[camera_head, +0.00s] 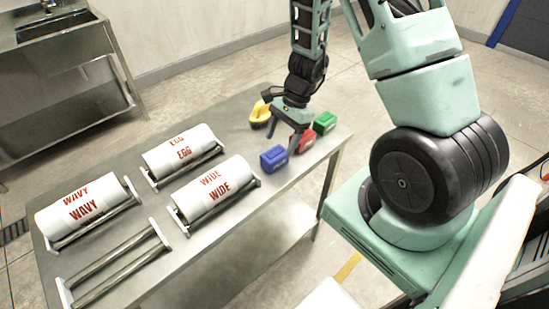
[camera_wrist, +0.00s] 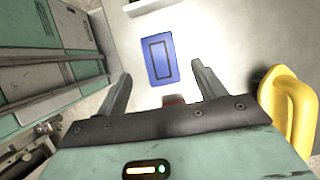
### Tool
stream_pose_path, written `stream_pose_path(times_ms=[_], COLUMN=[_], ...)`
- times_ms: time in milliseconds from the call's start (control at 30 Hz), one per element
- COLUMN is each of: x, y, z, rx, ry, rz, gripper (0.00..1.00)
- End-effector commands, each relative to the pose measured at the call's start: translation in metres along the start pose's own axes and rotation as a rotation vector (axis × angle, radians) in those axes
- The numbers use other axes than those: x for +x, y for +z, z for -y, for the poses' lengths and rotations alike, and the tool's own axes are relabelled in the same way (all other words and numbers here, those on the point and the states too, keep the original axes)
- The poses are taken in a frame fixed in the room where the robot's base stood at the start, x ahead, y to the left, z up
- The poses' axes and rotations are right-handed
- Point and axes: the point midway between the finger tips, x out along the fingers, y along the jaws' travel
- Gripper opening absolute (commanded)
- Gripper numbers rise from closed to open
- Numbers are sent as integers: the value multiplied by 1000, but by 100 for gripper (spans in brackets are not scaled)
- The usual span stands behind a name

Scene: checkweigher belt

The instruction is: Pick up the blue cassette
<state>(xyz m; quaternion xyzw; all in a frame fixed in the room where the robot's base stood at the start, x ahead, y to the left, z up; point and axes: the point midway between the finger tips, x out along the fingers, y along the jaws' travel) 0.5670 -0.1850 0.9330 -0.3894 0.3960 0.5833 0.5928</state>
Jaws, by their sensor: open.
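The blue cassette (camera_head: 273,157) is a small box on the metal table, left of the red cassette (camera_head: 305,141). In the wrist view the blue cassette (camera_wrist: 160,59) lies beyond and between the two fingertips, with a dark rectangle outlined on its face. My gripper (camera_head: 285,139) is above the table near the cassettes, and its jaws are apart and empty. In the wrist view my gripper (camera_wrist: 160,82) shows both fingers spread. A red edge shows at the palm in that view, mostly hidden by the gripper.
A green cassette (camera_head: 325,123) and a yellow handled object (camera_head: 260,113) are close to my gripper. White rolls marked WIDE (camera_head: 220,192), EGG (camera_head: 182,152) and WAVY (camera_head: 85,209) rest on racks. An empty rack (camera_head: 115,261) is at the front left of the table (camera_head: 235,237).

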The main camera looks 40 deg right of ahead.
Motion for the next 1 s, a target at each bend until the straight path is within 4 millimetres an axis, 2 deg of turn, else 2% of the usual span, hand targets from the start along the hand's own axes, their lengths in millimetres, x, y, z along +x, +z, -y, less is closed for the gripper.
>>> stream_pose_path(times_ms=[167, 500, 800, 900, 1000], x=[10, 53, 58, 58, 58], y=[0, 0, 0, 0, 0], z=[0, 1, 2, 2, 2], rx=[1, 1, 0, 0, 0], ry=[1, 2, 0, 0, 0], rz=[0, 0, 0, 0, 0], gripper=[69, 69, 69, 41, 18])
